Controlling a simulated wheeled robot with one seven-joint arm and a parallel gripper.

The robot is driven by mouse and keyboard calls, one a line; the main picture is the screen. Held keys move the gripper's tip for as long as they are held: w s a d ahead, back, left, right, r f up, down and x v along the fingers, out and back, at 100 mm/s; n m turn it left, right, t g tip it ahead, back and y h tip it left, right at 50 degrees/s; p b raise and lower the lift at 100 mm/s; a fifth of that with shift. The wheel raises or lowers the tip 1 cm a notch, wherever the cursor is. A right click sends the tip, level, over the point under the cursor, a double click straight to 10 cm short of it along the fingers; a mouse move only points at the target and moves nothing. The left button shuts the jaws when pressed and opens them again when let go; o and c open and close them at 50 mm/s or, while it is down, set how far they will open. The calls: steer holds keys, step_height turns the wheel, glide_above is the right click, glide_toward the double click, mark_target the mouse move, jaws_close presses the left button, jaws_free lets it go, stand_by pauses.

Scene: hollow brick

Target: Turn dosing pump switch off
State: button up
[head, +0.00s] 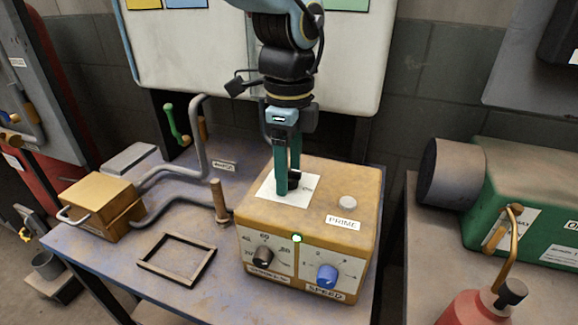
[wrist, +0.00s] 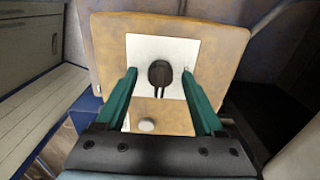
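The dosing pump (head: 310,215) is a yellow-orange box on the table, with its top also filling the middle of the wrist view (wrist: 100,45). A dark switch (wrist: 159,73) stands on a white plate (wrist: 146,48) on the pump's top. In the head view the switch (head: 294,181) shows beside the green fingertips and is partly hidden by them. My gripper (head: 287,184) points down over the plate. In the wrist view its two fingers are spread, one on each side of the switch, with a gap on both sides. I cannot tell whether the fingertips touch the plate.
The pump has a dark knob (head: 263,256), a blue SPEED knob (head: 327,276), a PRIME button (head: 348,203) and a small green light (head: 297,238). Left are a wooden peg (head: 219,203), an empty frame (head: 177,260) and a yellow box (head: 102,205) with grey pipes. A whiteboard stands behind.

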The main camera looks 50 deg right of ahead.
jaws_close()
stand_by(0.3)
steer(key=shift+n, duration=0.4)
steer(key=n, duration=0.3)
steer(key=shift+n, duration=0.3)
steer(key=n, duration=0.4)
steer(key=shift+n, duration=0.3)
steer(key=n, duration=0.4)
steer(key=shift+n+b, duration=0.5)
steer(key=shift+n, duration=2)
